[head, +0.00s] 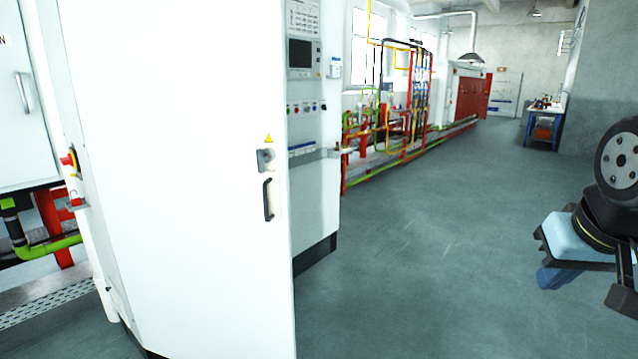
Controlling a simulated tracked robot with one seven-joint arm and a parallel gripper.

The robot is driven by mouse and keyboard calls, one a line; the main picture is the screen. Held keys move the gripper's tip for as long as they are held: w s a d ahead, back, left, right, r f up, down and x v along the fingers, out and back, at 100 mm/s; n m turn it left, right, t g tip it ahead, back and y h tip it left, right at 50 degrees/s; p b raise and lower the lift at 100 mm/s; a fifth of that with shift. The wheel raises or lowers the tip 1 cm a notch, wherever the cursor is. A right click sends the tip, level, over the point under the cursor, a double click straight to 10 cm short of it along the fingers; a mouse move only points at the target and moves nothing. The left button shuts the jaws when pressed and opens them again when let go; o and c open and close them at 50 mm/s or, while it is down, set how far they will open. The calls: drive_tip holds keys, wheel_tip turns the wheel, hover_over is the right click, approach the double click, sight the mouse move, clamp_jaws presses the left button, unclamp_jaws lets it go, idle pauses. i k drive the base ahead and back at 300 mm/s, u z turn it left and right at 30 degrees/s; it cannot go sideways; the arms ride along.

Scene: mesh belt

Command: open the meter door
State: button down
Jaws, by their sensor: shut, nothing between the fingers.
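A tall white cabinet (190,170) fills the left half of the head view, close to me. Its front carries a black pull handle (268,199) near the right edge. A grey latch (264,160) sits just above the handle, under a small yellow warning triangle. The large panel with the handle looks flush and closed. No label shows whether this is the meter door. Parts of my own body, black, grey and blue, show at the right edge. I do not make out my gripper's fingers there.
A control panel (303,60) with a dark screen and buttons adjoins the cabinet's right side. Red, green and yellow pipework (390,120) runs behind it. A blue workbench (543,125) stands far back right. The grey floor (430,260) in the middle is clear.

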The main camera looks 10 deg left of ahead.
sight(177, 101)
drive_tip(key=u, duration=0.25)
drive_tip(key=i, duration=1.1)
drive_tip(key=u, duration=0.55)
drive_tip(key=k, duration=0.7)
drive_tip(key=u, duration=0.25)
drive_tip(key=i, duration=0.7)
drive_tip(key=z, duration=0.1)
